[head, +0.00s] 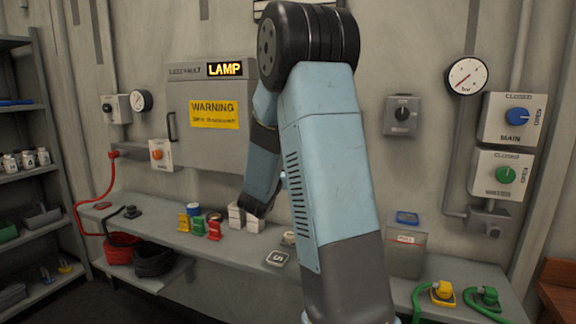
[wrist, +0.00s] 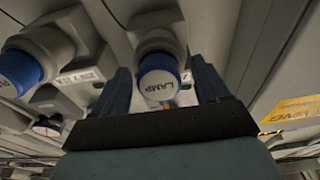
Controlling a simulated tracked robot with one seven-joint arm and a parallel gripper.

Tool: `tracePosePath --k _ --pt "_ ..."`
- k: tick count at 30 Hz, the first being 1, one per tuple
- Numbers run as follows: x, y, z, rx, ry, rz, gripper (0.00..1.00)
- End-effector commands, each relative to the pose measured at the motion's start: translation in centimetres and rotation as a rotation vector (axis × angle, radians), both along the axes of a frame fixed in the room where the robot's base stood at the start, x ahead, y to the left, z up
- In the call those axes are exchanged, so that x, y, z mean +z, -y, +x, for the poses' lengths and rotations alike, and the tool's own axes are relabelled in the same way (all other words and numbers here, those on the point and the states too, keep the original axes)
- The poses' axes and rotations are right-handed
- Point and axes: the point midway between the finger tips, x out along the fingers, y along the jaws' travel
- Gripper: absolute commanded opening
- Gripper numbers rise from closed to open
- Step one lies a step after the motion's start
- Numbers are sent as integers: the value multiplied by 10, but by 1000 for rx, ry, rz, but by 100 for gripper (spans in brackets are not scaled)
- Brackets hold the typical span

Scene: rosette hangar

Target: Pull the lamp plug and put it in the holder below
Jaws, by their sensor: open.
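The lamp plug (wrist: 160,82) is a blue and white cap with LAMP on its end face, seated in a grey socket housing (wrist: 158,42) in the wrist view. My gripper (wrist: 161,66) is open, with one dark finger on each side of the plug. I cannot tell whether either finger touches it. A lit LAMP sign (head: 225,69) shows on the wall cabinet. I cannot make out the holder for certain in either view.
A second blue plug (wrist: 20,70) sits in a socket close by on the left in the wrist view. A yellow warning label (wrist: 297,109) is at right. In the head view, a bench (head: 165,230) with small coloured items and white blocks lies below the wall.

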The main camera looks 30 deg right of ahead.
Motion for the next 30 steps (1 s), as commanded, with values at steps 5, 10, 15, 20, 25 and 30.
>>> tracePosePath --k 5,10,15,20,25,30 --pt "0 0 0 0 0 0 74" --pt "0 1 -1 0 0 0 74" --pt "0 1 -1 0 0 0 74" --pt "0 1 -1 0 0 0 74" --pt "0 1 -1 -1 0 0 74" --pt "0 1 -1 0 0 0 68"
